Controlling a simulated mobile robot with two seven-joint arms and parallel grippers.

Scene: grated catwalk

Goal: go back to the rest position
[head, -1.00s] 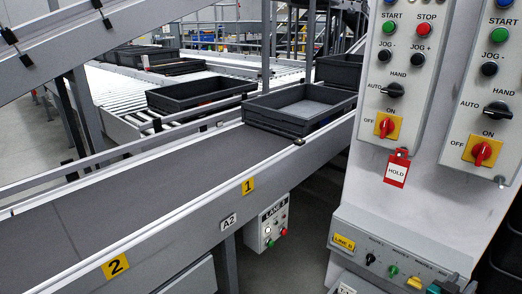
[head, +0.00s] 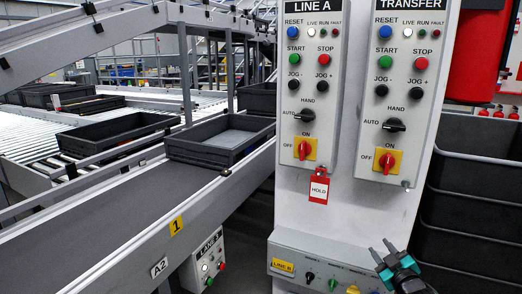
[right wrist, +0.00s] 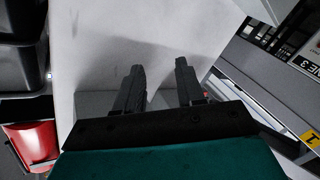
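My right gripper (head: 382,252) is at the lower right of the head view, in front of the lower part of the white control cabinet (head: 345,215). In the right wrist view its two dark fingers (right wrist: 159,70) stand apart with nothing between them, so it is open and empty. A plain pale surface lies beyond the fingertips. My left gripper is in neither view now.
The LINE A panel (head: 310,100) has a red HOLD tag (head: 319,187); the TRANSFER panel (head: 400,100) is beside it. A conveyor (head: 110,205) with dark trays runs at left. Stacked dark bins (head: 470,190) stand close at right.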

